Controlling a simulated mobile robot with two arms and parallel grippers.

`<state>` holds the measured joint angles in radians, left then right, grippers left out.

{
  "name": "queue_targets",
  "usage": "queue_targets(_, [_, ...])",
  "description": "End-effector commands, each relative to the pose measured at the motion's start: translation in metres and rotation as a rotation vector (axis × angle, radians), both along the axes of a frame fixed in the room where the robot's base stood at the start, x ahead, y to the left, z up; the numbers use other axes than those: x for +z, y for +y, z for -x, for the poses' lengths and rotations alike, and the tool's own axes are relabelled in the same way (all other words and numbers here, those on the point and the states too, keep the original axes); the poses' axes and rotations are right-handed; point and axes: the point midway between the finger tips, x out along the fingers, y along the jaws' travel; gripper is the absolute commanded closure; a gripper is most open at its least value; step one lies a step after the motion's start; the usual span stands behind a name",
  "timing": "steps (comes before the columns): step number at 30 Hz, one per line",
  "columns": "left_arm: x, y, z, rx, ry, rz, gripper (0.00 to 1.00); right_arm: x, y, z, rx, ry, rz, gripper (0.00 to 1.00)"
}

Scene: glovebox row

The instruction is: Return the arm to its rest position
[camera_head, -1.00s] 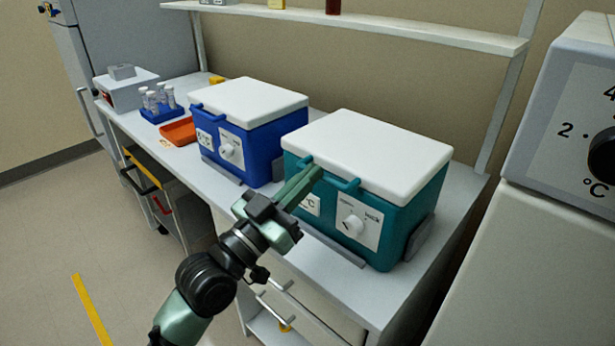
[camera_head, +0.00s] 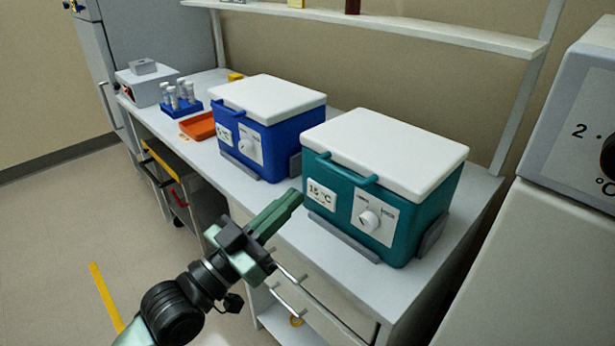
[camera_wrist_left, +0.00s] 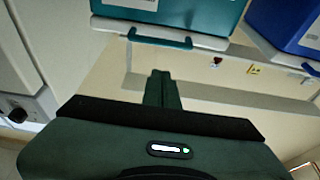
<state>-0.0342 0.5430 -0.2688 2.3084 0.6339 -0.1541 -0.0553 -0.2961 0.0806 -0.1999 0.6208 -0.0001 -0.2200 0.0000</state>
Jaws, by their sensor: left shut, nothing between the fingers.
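My left gripper (camera_head: 296,196) is in front of the bench, left of the teal box (camera_head: 400,222), with its fingers together and empty. It is apart from the box handle. The teal box has a closed white lid, a dial and a label reading 15 °C. In the left wrist view the gripper fingers (camera_wrist_left: 161,76) are shut, and the teal box (camera_wrist_left: 200,14) shows at the top, with a teal handle. My right gripper is in neither view.
A blue box (camera_head: 262,142) with a closed white lid stands left of the teal one. An orange tray (camera_head: 198,126) and a blue tube rack (camera_head: 181,106) are farther left. Drawers with handles (camera_head: 288,306) sit below the bench. A grey unit with a dial (camera_head: 580,130) stands at right.

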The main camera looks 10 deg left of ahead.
Motion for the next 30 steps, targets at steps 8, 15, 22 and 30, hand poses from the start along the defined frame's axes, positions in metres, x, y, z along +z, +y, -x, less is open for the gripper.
queue_targets(8, [-0.125,0.001,0.018,0.096,0.393,-0.224,1.0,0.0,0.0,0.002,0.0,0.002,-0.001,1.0])
queue_targets(15, [-0.258,0.044,0.094,0.245,0.919,-0.464,1.0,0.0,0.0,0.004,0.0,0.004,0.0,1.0])
queue_targets(22, [-0.313,0.078,0.169,0.335,1.253,-0.575,1.0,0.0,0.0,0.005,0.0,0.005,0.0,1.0])
queue_targets(30, [-0.361,0.096,0.216,0.386,1.475,-0.638,1.0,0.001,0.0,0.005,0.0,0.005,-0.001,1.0])
